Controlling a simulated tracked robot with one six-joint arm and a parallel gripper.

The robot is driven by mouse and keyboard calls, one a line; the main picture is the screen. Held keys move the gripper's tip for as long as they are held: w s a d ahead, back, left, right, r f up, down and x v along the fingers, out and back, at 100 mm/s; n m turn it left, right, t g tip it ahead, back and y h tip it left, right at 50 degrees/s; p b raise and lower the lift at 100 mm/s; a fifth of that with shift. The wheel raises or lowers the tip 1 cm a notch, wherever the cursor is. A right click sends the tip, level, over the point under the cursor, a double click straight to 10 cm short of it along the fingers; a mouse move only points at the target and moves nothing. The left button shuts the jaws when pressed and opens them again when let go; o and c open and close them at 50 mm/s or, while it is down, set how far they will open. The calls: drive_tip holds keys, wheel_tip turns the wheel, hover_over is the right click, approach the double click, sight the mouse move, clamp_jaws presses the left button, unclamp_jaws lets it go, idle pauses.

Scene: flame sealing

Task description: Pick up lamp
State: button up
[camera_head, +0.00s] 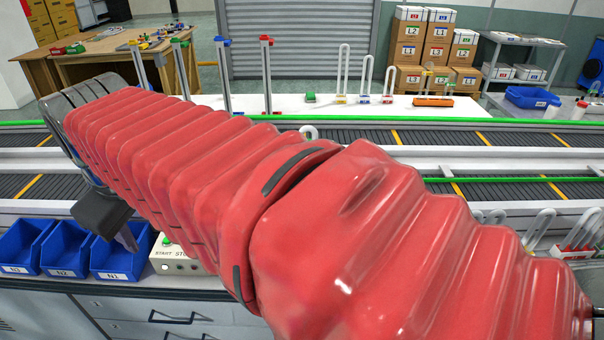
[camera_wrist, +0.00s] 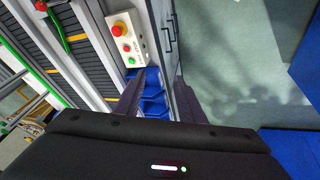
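Several white U-shaped tubes that look like lamps (camera_head: 343,72) stand upright on coloured bases on the white bench behind the conveyors in the head view. More such lamps (camera_head: 538,228) stand at the right, near side of the conveyors, partly hidden by my red arm. The loop of another (camera_head: 309,131) shows just above my arm. My gripper (camera_wrist: 164,78) has its two dark fingers apart with nothing between them in the wrist view. In the head view it hangs at the left near the blue bins, mostly hidden. It is far from the lamps.
Blue bins (camera_head: 120,254) and a control box (camera_head: 172,256) with a green button sit on the near counter; the control box (camera_wrist: 124,44) also shows in the wrist view. Conveyors (camera_head: 500,139) cross the scene.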

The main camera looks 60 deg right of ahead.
drive_tip(key=w+d+r+n+g+h, duration=0.1)
drive_tip(key=w+d+r, duration=0.2)
drive_tip(key=d, duration=0.3)
drive_tip(key=w+d+r+g, duration=0.1)
drive_tip(key=w+d+r, duration=0.1)
drive_tip(key=d, duration=0.4)
drive_tip(key=n+g, duration=0.3)
drive_tip(key=g, duration=0.3)
approach(309, 127)
drive_tip(key=d, duration=0.1)
drive_tip(key=shift+s+d+f+y, duration=0.15)
drive_tip(key=shift+f+y, duration=0.15)
drive_tip(key=shift+f, duration=0.15)
drive_tip(key=shift+f, duration=0.15)
drive_tip(key=shift+x, duration=3.85)
drive_tip(key=shift+s+f, duration=0.15)
drive_tip(key=shift+f, duration=0.15)
drive_tip(key=shift+f, duration=0.15)
